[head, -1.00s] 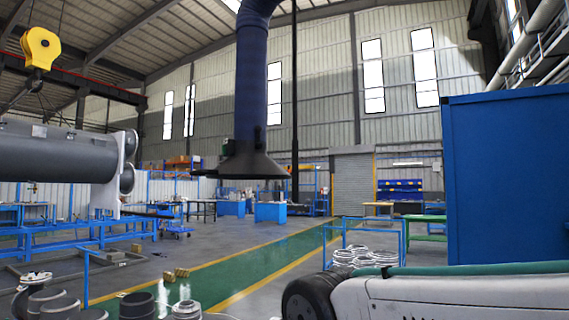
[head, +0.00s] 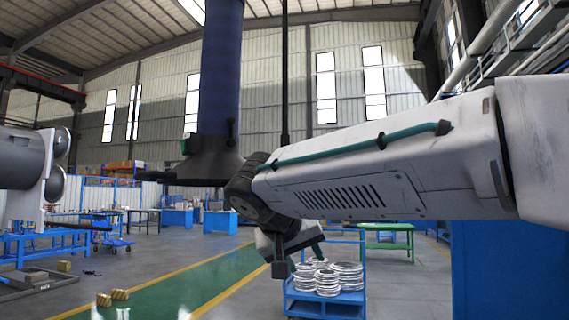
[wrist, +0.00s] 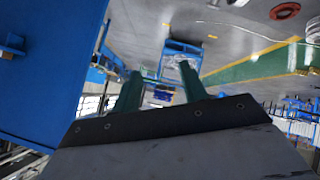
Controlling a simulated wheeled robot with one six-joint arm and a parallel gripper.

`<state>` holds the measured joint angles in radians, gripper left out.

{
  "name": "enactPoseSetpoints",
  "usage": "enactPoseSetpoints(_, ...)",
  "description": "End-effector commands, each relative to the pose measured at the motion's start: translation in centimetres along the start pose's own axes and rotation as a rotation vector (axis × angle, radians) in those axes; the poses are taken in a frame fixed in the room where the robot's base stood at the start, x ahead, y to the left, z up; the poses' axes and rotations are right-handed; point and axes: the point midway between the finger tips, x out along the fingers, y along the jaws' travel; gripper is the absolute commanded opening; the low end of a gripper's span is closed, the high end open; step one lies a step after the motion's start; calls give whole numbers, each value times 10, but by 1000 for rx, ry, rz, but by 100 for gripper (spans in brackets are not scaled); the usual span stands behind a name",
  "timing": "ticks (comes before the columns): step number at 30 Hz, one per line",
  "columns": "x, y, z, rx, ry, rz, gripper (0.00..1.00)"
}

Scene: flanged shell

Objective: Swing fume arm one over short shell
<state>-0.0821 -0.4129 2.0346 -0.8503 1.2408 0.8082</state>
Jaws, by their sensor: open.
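A fume arm hangs from above in the head view, with a blue duct (head: 220,75) and a dark flared hood (head: 208,165). A bar juts left from the hood's rim. My gripper (head: 300,262) is below and right of the hood, apart from it. Its two green fingers also show in the wrist view (wrist: 160,85), spread with nothing between them. A grey flanged cylinder (head: 20,160) is cut off at the left edge; I cannot tell whether it is the short shell. My forearm hides part of the background right of the hood.
A blue cart (head: 325,303) carrying silvery rings stands below my gripper. A big blue cabinet (head: 505,270) is at the right. The green walkway (head: 205,285) has small wooden blocks (head: 112,297) by its left edge. The floor under the hood looks clear.

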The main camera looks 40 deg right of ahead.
Motion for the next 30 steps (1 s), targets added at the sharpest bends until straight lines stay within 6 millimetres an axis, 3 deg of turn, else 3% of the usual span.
enactPoseSetpoints(1, -9, 1, -48, 82, 105, 58, 43)
enactPoseSetpoints(3, -26, 4, -105, 202, 254, 119, 43)
enactPoseSetpoints(6, -51, 7, -167, 347, 441, 166, 43)
enactPoseSetpoints(9, -72, 7, -206, 447, 575, 182, 43)
enactPoseSetpoints(12, -85, 8, -227, 503, 652, 186, 43)
enactPoseSetpoints(15, -85, 10, -237, 523, 679, 188, 43)
enactPoseSetpoints(30, -34, 32, -273, 523, 678, 186, 43)
